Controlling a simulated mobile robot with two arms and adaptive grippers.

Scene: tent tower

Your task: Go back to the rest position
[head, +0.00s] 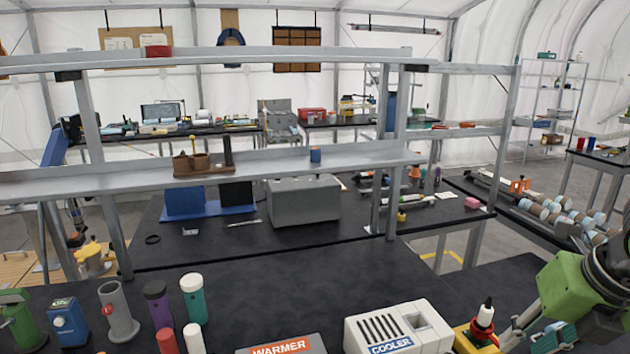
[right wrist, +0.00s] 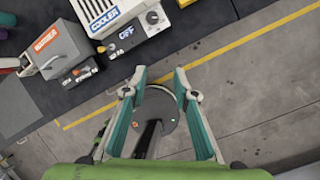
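My right gripper (right wrist: 160,78) is open and empty in the right wrist view, its two teal-padded fingers spread over the floor beside the bench edge. In the head view, my green right wrist (head: 572,288) comes in at the right, and the gripper reaches to the bottom right near the cooler (head: 398,330). The gripper's fingers are partly cut off there. No left gripper can be made out in the head view.
On the black bench (head: 250,290) are the warmer (head: 280,345), a white-capped bottle in a red and yellow holder (head: 482,325), a teal bottle (head: 194,300) and a blue device (head: 68,322). A metal shelf (head: 290,162) spans above. The bench middle is clear.

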